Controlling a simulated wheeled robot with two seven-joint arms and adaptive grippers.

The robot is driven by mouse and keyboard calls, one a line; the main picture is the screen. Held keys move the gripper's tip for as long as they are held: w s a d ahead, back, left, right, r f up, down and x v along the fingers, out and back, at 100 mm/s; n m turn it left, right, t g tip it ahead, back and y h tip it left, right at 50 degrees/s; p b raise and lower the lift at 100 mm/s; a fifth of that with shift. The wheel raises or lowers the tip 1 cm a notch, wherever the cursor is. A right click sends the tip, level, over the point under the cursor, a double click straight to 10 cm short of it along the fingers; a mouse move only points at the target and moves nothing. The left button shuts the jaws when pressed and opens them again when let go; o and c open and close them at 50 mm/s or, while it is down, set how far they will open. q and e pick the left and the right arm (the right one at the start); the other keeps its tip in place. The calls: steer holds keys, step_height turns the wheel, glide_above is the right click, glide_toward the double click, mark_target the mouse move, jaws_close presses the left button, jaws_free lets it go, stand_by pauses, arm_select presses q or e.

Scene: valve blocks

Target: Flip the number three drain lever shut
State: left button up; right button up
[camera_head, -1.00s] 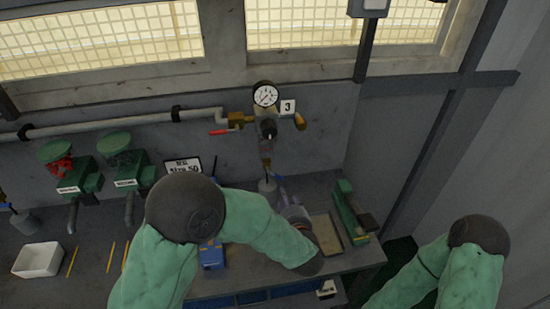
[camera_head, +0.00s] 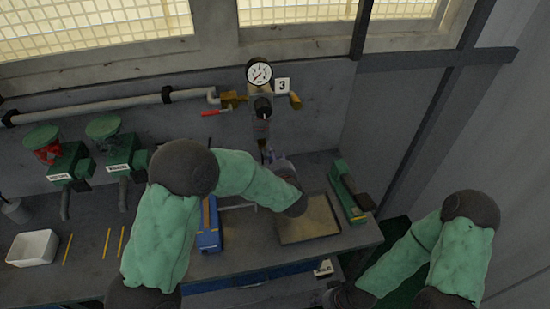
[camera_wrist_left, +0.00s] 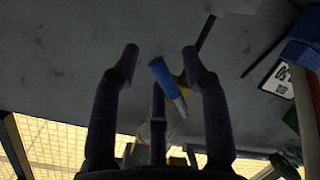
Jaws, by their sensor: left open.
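The valve assembly marked with a "3" tag (camera_head: 282,86) is on the back wall, with a round gauge (camera_head: 259,74), a dark knob (camera_head: 263,106) and brass fittings. My left gripper (camera_head: 272,158) is just below it, partly hidden by my own wrist. In the left wrist view my left gripper (camera_wrist_left: 160,62) is open, its dark fingers spread around a blue-sleeved lever (camera_wrist_left: 167,82). I cannot tell whether any finger touches the lever. The lever is not clearly visible in the head view.
A red-handled lever (camera_head: 216,112) sits left of the assembly on the pipe (camera_head: 100,107). On the bench are a white bin (camera_head: 33,248), a blue item (camera_head: 209,228), a tan tray (camera_head: 318,222) and a green block (camera_head: 346,190).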

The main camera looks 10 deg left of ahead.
arm_select(q)
jaws_close()
stand_by(0.3)
steer(key=shift+w+d+r+n+b, duration=0.15)
steer(key=shift+n+b, duration=0.55)
steer(key=shift+b, duration=0.5)
steer(key=n+b, duration=0.1)
steer(key=b, duration=0.1)
steer(key=r+n+h+b, duration=0.1)
steer(key=b, duration=0.1)
steer(key=n+t+b, duration=0.1)
steer(key=b, duration=0.1)
steer(key=shift+d+r+n+h, duration=0.2)
steer(key=shift+r+n+h, duration=0.1)
steer(key=shift+h, duration=0.1)
steer(key=shift+r+n+h+b, duration=0.3)
steer(key=shift+r+n+b, duration=0.45)
steer(key=shift+b, duration=0.75)
steer(key=shift+f, duration=0.15)
